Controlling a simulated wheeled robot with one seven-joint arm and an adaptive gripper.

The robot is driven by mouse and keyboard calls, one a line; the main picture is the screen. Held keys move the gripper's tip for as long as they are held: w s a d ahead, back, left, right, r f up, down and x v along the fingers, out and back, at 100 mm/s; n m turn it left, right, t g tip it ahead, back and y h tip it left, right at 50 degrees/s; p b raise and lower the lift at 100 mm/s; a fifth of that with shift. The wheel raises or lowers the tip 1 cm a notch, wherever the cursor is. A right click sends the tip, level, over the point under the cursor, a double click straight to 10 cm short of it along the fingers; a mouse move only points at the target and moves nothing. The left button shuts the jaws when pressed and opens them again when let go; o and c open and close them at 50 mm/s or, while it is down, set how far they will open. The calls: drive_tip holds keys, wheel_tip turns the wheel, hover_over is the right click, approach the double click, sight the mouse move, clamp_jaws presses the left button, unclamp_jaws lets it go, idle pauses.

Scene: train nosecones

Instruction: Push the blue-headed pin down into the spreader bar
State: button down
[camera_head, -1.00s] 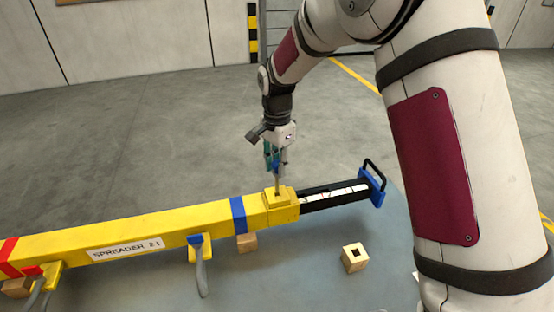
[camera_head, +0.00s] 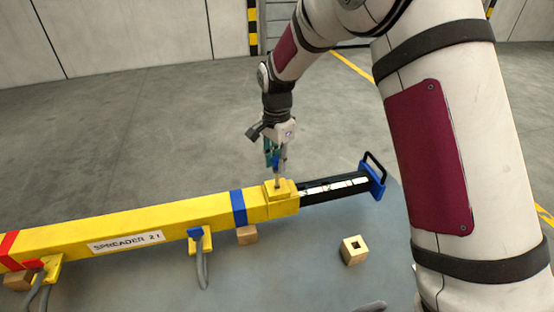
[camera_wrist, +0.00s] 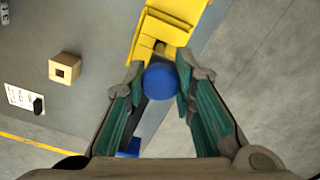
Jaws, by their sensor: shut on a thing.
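The yellow spreader bar (camera_head: 130,228) lies across the table, with a raised yellow collar (camera_head: 280,194) near its right end. My gripper (camera_head: 276,160) is above the collar, pointing down, and shut on the blue-headed pin (camera_head: 276,163). In the wrist view the round blue head (camera_wrist: 160,81) sits between the fingertips of my gripper (camera_wrist: 157,75). The pin's grey shank shows below the fingers, upright, and its lower end meets the collar top. How deep it sits in the collar is hidden.
A black inner bar (camera_head: 335,188) with a blue end plate and handle (camera_head: 375,180) extends from the right end. A wooden block with a square hole (camera_head: 354,250) stands on the blue-grey table. Grey hooks (camera_head: 202,265) hang from the bar's near side.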

sight(277, 187)
drive_tip(key=shift+f+b, duration=0.6)
drive_tip(key=shift+f, duration=2.7)
idle(0.5)
drive_tip(key=c, duration=1.3)
unclamp_jaws()
wheel_tip(277, 187, up, 12)
drive_tip(key=shift+r, duration=0.1)
drive_tip(key=s+d+r+n+t, duration=0.2)
drive_tip(key=s+d+r+n, duration=0.3)
drive_tip(key=s+r, duration=0.4)
drive_tip(key=s+d+r+n+t, duration=0.2)
drive_tip(key=s+d+r, duration=0.55)
drive_tip(key=s, duration=0.35)
drive_tip(key=s+n, duration=0.1)
drive_tip(key=s, duration=0.2)
drive_tip(key=s+d+n+t, duration=0.1)
drive_tip(key=s, duration=0.2)
drive_tip(key=s+d+n, duration=0.1)
drive_tip(key=s+n, duration=0.1)
drive_tip(key=s, duration=0.1)
drive_tip(key=shift+s+d+f+t, duration=0.1)
drive_tip(key=shift+s+f+t, duration=0.2)
drive_tip(key=shift+s+f, duration=0.1)
